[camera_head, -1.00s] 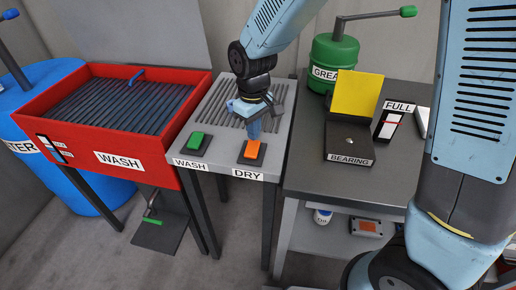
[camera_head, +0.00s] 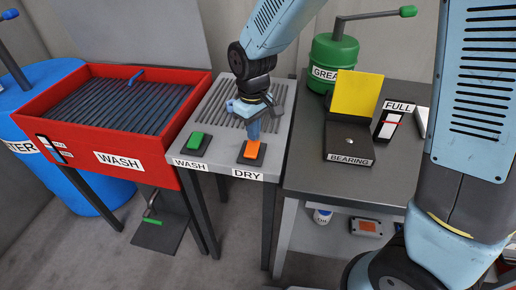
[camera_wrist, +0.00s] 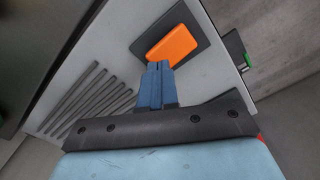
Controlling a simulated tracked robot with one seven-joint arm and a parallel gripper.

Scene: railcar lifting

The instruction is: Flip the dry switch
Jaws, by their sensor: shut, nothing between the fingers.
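The dry switch is an orange rocker (camera_head: 252,149) on a dark base plate, above the DRY label (camera_head: 247,175) on the grey bench. It also shows in the wrist view as an orange rocker (camera_wrist: 173,46). My gripper (camera_head: 254,136) points down at the back edge of the orange rocker, with its blue fingers shut and empty. In the wrist view the fingertips (camera_wrist: 158,66) are right beside the rocker's near edge. I cannot tell whether they touch it.
A green switch (camera_head: 196,142) above the WASH label sits left of the orange one. A red wash tub (camera_head: 150,150) stands to the left. A dark table (camera_head: 300,170) with a bearing plate, yellow panel and green grease can (camera_head: 333,55) stands to the right.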

